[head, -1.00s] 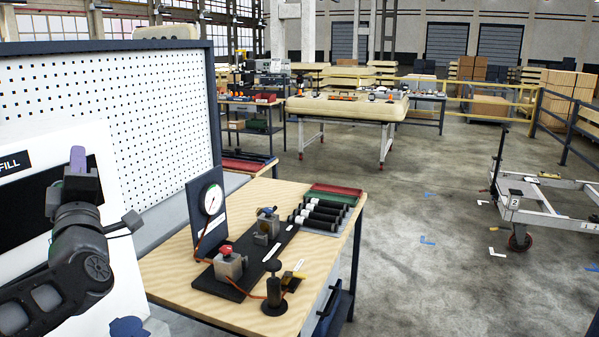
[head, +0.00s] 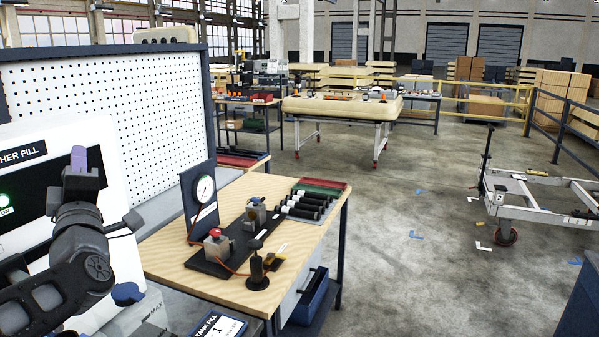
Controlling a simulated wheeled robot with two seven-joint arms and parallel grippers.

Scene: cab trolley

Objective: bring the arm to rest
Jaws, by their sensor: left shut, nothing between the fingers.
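My left arm comes in from the left edge, raised in front of a white machine (head: 120,205) with a black panel. My left gripper (head: 79,160) points up at the arm's end, with purple fingertips. It is shut and holds nothing. It stands clear of the workbench (head: 185,258) to its right. My right gripper is not in view.
The wooden bench holds a pressure gauge (head: 204,188), a red-button box (head: 216,246), a black stand (head: 257,272) and several black cylinders (head: 305,204). A white trolley (head: 530,203) stands at right. The concrete floor (head: 400,270) between is clear.

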